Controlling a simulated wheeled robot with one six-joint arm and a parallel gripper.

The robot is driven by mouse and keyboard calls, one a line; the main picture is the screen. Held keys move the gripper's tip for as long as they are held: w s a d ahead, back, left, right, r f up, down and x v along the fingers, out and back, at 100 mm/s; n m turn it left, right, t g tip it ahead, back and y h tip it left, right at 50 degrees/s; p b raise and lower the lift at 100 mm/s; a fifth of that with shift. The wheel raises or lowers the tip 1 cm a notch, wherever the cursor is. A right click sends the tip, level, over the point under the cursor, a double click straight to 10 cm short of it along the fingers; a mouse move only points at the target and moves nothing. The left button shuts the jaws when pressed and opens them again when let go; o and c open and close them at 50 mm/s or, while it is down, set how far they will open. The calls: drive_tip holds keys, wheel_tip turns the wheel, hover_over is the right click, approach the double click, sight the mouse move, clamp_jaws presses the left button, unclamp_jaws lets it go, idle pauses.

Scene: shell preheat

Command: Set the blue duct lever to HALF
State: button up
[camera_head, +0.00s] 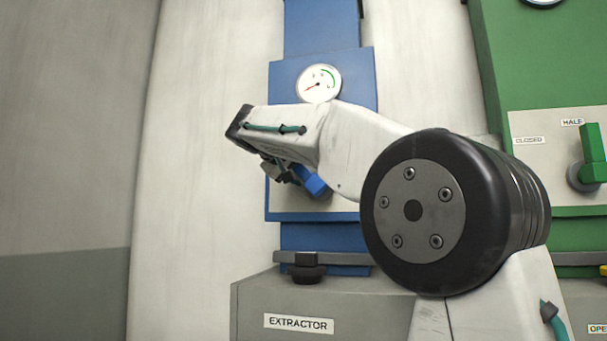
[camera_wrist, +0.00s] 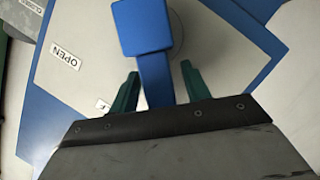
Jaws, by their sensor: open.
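The blue duct lever (camera_wrist: 146,32) is in the wrist view, its block-shaped handle towards the top and its arm running down between my fingers. In the head view part of the lever (camera_head: 312,181) shows under my wrist, in front of the blue duct's pale plate (camera_head: 345,202). My gripper (camera_wrist: 159,68) is open, with one green finger on each side of the lever; I cannot tell whether either touches it. In the head view my gripper (camera_head: 283,172) is mostly hidden by my wrist. An OPEN label (camera_wrist: 66,57) lies left of the lever. Another label (camera_wrist: 103,105) is mostly covered by a finger.
A round gauge (camera_head: 319,83) sits above the plate on the blue duct (camera_head: 321,30). A green duct (camera_head: 515,60) with its own green lever (camera_head: 594,155) stands to the right. A grey EXTRACTOR box (camera_head: 330,300) is below. Bare wall lies to the left.

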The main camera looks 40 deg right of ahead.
sight(320, 175)
drive_tip(key=shift+w+d+f, duration=0.15)
drive_tip(key=shift+d, duration=0.25)
clamp_jaws()
drive_tip(key=m+y, duration=0.1)
drive_tip(key=s+d+r+m+t, duration=0.1)
drive_tip(key=m, duration=0.1)
drive_tip(key=shift+s+r+y, duration=0.1)
drive_tip(key=shift+s+y, duration=0.15)
drive_tip(key=shift+y, duration=0.15)
drive_tip(key=shift+s+d+r+m+t+y, duration=0.1)
drive_tip(key=shift+s+d+m+t+y, duration=0.25)
drive_tip(key=shift+m, duration=0.45)
drive_tip(key=shift+s+d+r+m+t+y, duration=0.1)
drive_tip(key=shift+s+d+m+t+y, duration=0.25)
drive_tip(key=shift+m, duration=0.45)
drive_tip(key=shift+a, duration=0.1)
drive_tip(key=shift+f, duration=0.1)
